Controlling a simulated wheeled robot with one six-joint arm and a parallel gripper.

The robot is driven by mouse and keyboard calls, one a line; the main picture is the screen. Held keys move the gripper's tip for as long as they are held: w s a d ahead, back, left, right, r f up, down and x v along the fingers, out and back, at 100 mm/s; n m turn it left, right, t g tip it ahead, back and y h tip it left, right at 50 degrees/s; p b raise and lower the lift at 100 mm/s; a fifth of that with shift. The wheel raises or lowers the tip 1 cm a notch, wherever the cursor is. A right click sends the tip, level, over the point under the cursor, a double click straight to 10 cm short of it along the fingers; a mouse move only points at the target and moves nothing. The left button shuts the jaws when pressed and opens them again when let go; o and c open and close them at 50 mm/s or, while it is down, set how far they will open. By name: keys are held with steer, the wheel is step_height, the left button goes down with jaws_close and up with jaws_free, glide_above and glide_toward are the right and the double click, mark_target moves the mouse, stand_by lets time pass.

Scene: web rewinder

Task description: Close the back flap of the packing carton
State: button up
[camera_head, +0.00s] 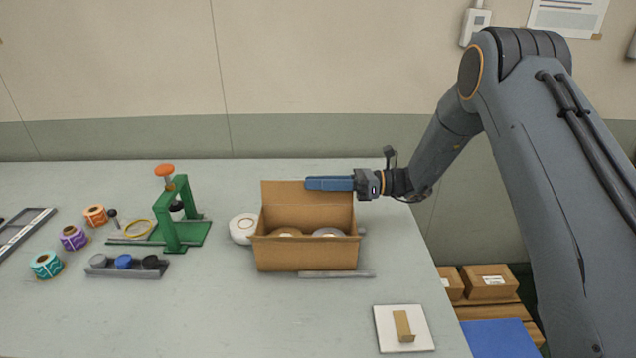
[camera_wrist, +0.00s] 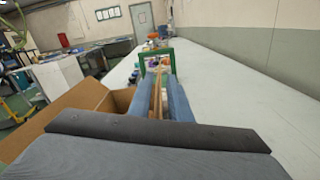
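The brown packing carton (camera_head: 305,257) stands on the grey table. Its back flap (camera_head: 280,205) stands upright along the far side. A front flap hangs or folds at the near side, and rolls show inside. My gripper (camera_head: 330,184) reaches in from the right, level with the flap's top edge. In the wrist view my two blue fingers (camera_wrist: 163,98) lie on either side of a thin brown edge, the back flap (camera_wrist: 159,92). The fingers stand a little apart around it. Firm contact cannot be made out.
A white roll (camera_head: 243,228) touches or nearly touches the carton's left side. A green stand (camera_head: 174,228) is farther left, with small spools beyond. A grey bar (camera_head: 336,274) lies before the carton. A white pad (camera_head: 386,334) lies front right. The wall runs behind the table.

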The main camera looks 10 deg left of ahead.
mark_target(318, 191)
jaws_close()
steer(key=shift+s, duration=0.1)
steer(key=s+n, duration=0.1)
steer(key=n, duration=0.1)
steer(key=s+n+b, duration=0.1)
steer(key=n, duration=0.2)
steer(key=s+d+n+b, duration=0.1)
steer(key=n, duration=0.1)
steer(key=shift+s+f, duration=0.1)
steer(key=shift+s, duration=0.1)
steer(key=shift+s+d+f+n+b, duration=0.1)
steer(key=shift+s+f+n+b, duration=0.5)
steer(key=shift+n, duration=0.75)
steer(key=shift+s+d+f+n+b, duration=0.15)
steer(key=shift+s+n+b, duration=0.25)
steer(key=shift+n+b, duration=0.75)
steer(key=shift+s+f+n+b, duration=0.45)
steer(key=shift+s+n+b, duration=0.05)
steer(key=shift+n, duration=1.1)
